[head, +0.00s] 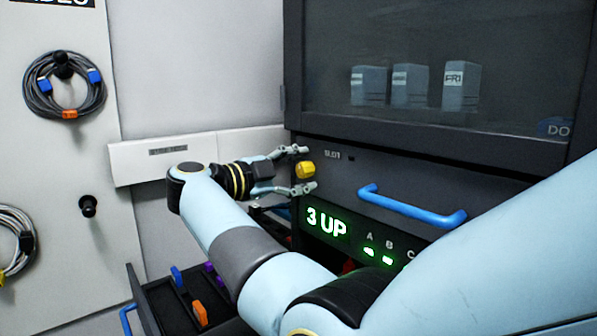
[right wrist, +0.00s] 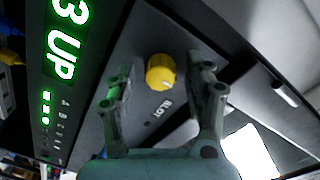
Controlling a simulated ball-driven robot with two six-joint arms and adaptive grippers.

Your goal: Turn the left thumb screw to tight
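The left thumb screw is a yellow knob (head: 306,170) on the dark drawer front (head: 345,185), beside a "SLOT" label. In the right wrist view the knob (right wrist: 160,72) shows a small pale mark on its side. My right gripper (head: 304,167) reaches the knob from the left with its fingers spread, one above and one below it. In the right wrist view the open gripper (right wrist: 157,85) has a finger on each side of the knob, with gaps showing. My left gripper is not in view.
A blue handle (head: 412,207) sticks out right of the knob. A green "3 UP" display (head: 327,222) is below. A dark glass cabinet (head: 440,60) is above. An open drawer (head: 155,292) with coloured pieces is low left. Coiled cables (head: 40,108) hang on the left panel.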

